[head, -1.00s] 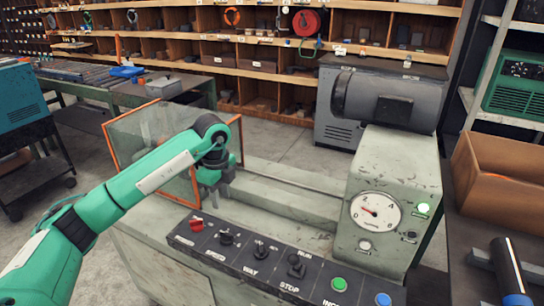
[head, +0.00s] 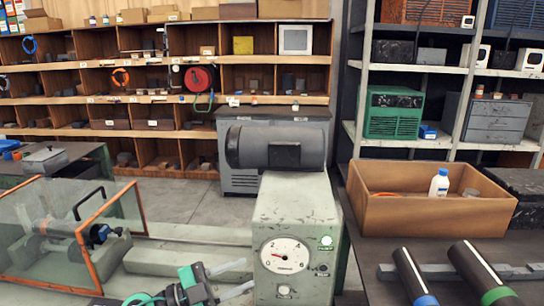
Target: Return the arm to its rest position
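My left gripper (head: 248,274) is at the bottom of the head view, in front of the machine bed and left of the gauge housing. Its two pale fingers point right and stand apart, with nothing between them. Only the gripper and a bit of the green wrist show; the rest of that arm is out of frame. My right gripper is not in view. A pipe-like part with a dark blue end (head: 98,234) shows at the orange-framed glass guard, partly behind the glass; I cannot tell its exact shape.
The glass guard (head: 88,285) stands at left. The gauge housing (head: 297,215) with a lit green lamp rises right of my gripper. Shelves (head: 150,98) line the back.

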